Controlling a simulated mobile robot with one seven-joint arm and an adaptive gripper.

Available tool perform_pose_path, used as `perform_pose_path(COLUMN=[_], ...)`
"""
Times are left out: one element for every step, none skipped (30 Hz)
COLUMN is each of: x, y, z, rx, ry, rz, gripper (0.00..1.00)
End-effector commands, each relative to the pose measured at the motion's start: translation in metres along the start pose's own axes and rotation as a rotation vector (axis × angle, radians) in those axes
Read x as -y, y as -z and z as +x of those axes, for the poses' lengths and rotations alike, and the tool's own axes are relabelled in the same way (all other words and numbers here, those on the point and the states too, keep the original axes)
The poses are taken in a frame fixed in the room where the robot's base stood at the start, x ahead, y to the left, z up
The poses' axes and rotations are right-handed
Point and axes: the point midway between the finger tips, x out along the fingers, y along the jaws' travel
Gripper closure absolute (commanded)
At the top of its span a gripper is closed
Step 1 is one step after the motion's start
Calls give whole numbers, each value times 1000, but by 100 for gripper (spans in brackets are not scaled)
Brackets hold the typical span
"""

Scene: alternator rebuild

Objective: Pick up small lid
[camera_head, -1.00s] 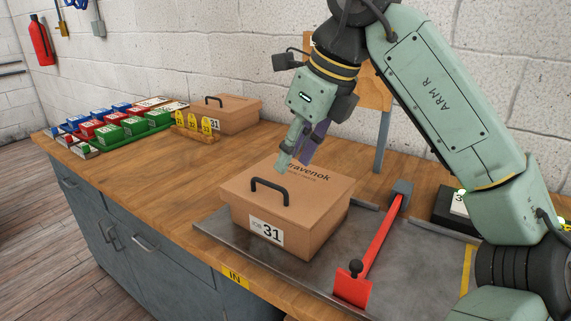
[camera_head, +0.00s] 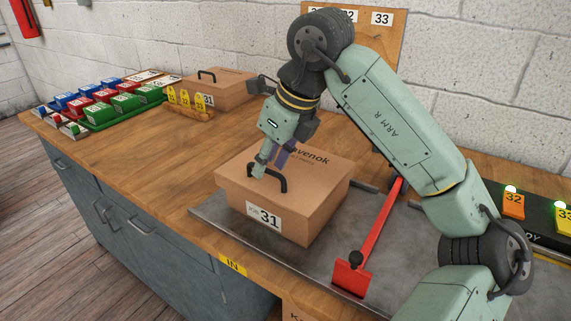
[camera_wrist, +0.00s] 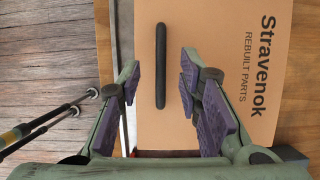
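A cardboard box (camera_head: 285,215) labelled 31 stands on the grey metal mat. Its flat brown lid (camera_head: 318,178) carries a black bar handle (camera_head: 284,184), and the lid also shows in the wrist view (camera_wrist: 215,40). My gripper (camera_head: 272,168) points down over the lid at the handle, its fingers partly overlapping the handle in the head view. In the wrist view my gripper (camera_wrist: 160,85) is open, and the handle (camera_wrist: 160,60) lies in the gap between its two purple-padded fingers, closer to the right one. I cannot tell whether the fingers reach down to the handle's height.
A red bar tool (camera_head: 375,240) lies right of the box on the mat (camera_head: 215,217). A second handled box (camera_head: 225,85), yellow numbered tags (camera_head: 185,98) and coloured bins (camera_head: 105,100) stand at the back left. Orange and yellow tags are at the right. The bench's middle left is clear.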

Motion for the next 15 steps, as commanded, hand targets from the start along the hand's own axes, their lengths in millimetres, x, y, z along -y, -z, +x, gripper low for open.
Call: perform_pose_path(x=[0, 0, 0, 0, 0, 0, 0, 0, 0, 0, 0, 0, 0, 0, 0], y=[0, 0, 0, 1, 1, 1, 1, 1, 1, 1, 1, 1, 1, 1, 1], z=[5, 8, 12, 14, 15, 16, 16, 17, 16, 16, 16, 16, 16, 16, 16], rx=[1, 0, 0, 0, 0, 0, 0, 0, 0, 0, 0, 0, 0, 0, 0], ry=[-3, -2, -1, 0, 0, 0, 0, 0, 1, 1, 1, 1, 1, 1, 1], rz=[0, 0, 1, 1, 1, 1, 1, 1, 1, 1, 1, 1, 1, 1, 1], gripper=[68, 68, 68, 68, 68, 68, 68, 68, 68, 68, 68, 69, 71, 73, 76])
